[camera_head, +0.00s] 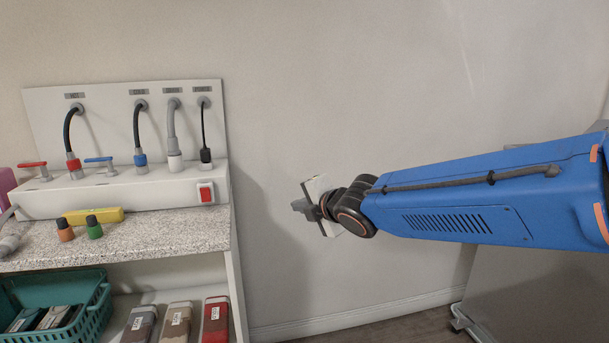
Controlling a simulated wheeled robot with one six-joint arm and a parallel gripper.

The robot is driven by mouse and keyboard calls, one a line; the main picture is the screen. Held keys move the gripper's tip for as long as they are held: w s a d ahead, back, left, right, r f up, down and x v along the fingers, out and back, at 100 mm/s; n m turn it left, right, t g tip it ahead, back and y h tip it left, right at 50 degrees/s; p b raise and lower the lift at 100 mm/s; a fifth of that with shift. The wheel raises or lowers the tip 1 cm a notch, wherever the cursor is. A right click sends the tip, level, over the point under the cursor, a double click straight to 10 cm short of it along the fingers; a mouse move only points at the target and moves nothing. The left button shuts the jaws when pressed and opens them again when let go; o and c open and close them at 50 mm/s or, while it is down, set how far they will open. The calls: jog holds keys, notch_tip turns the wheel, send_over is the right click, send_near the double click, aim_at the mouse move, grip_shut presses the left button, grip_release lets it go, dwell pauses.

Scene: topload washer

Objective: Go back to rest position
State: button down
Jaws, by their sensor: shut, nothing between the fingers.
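My gripper (303,206) is at the end of my blue arm, which reaches in from the right edge. The gripper is shut and nothing shows in it. It is in the air in front of the bare wall, to the right of the speckled shelf top (150,235), and appears apart from everything. The fingers are small and partly dark in this view.
A white box (130,193) with hoses, a red switch (206,193) and valve handles stands on the shelf. A teal basket (95,300) and cartons (215,320) stand below. The wall beyond my gripper is clear.

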jog(key=s+d+f+m+g+h, duration=0.1)
jog(key=s+d+f+m+h, duration=0.1)
jog(key=s+d+m, duration=0.45)
jog(key=s+d+f+m+h, duration=0.1)
jog(key=d+m+h, duration=0.15)
jog(key=d, duration=0.65)
jog(key=s+d+f+m+g+h, duration=0.1)
jog(key=s+d+f+m+h, duration=0.15)
jog(key=d+m, duration=0.35)
jog(key=s+d+f+m+g, duration=0.1)
jog(key=s+d+f+m, duration=0.1)
jog(key=s, duration=0.5)
jog(key=s+d+f+m+g, duration=0.2)
jog(key=s+d+f+m, duration=0.1)
jog(key=s+m, duration=0.3)
jog(key=s+d+f+m+g, duration=0.1)
jog(key=s+d+f+m, duration=0.2)
jog(key=s, duration=0.5)
jog(key=shift+s+d+f+m+g, duration=0.15)
jog(key=shift+s+d+m+g, duration=0.2)
jog(key=shift+d, duration=0.25)
